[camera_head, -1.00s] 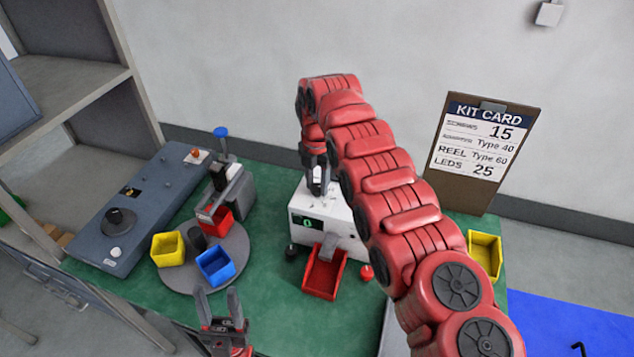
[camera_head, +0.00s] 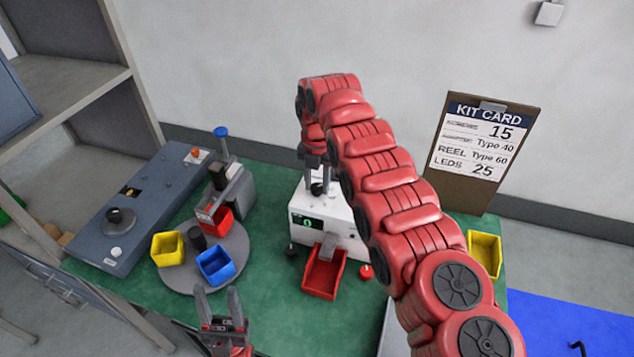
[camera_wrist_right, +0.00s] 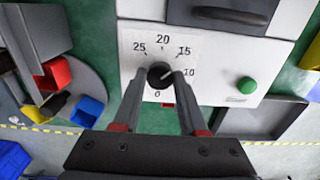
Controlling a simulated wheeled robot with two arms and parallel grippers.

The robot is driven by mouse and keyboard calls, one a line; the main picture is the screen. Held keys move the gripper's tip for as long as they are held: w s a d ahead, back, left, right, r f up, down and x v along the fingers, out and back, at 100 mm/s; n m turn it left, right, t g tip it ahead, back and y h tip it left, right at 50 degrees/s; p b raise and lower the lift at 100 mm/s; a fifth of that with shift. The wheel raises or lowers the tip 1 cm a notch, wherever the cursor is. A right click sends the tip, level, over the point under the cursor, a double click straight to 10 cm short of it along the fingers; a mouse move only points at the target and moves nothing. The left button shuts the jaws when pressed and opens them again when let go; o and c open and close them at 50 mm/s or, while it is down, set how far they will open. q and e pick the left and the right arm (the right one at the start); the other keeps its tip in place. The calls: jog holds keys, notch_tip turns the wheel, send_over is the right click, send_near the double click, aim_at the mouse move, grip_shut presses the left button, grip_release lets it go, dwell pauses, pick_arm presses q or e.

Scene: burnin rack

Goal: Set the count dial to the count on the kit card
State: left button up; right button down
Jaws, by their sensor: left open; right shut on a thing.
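The count dial is a black round knob (camera_wrist_right: 160,75) on the white counter box (camera_head: 327,222). Its printed scale shows 0, 10, 15, 20 and 25, and its pale mark seems to point toward 10. My right gripper (camera_wrist_right: 162,86) is shut on the dial, one finger on each side; in the head view this gripper (camera_head: 318,180) stands over the box top. The box display (camera_head: 307,224) shows a green 0. The kit card (camera_head: 482,140) reads 15 in its top row and LEDS 25; the top row's label is hard to read. My left gripper (camera_head: 221,308) is open and empty.
A red bin (camera_head: 323,283) sits under the box's chute. A round tray (camera_head: 235,256) with red, yellow and blue bins stands left of the box. A green button (camera_wrist_right: 247,86) is beside the dial. A yellow bin (camera_head: 484,254) stands at the right.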

aim_at(317, 186)
jog(key=shift+w+r, duration=0.1)
jog(key=shift+r, duration=0.05)
jog(key=shift+c, duration=2.2)
grip_release()
notch_tip(317, 186, up, 2)
jog(key=shift+a+r, duration=0.1)
jog(key=shift+r, duration=0.1)
notch_tip(317, 186, up, 15)
jog(key=p, duration=1.4)
jog(key=shift+f, duration=0.15)
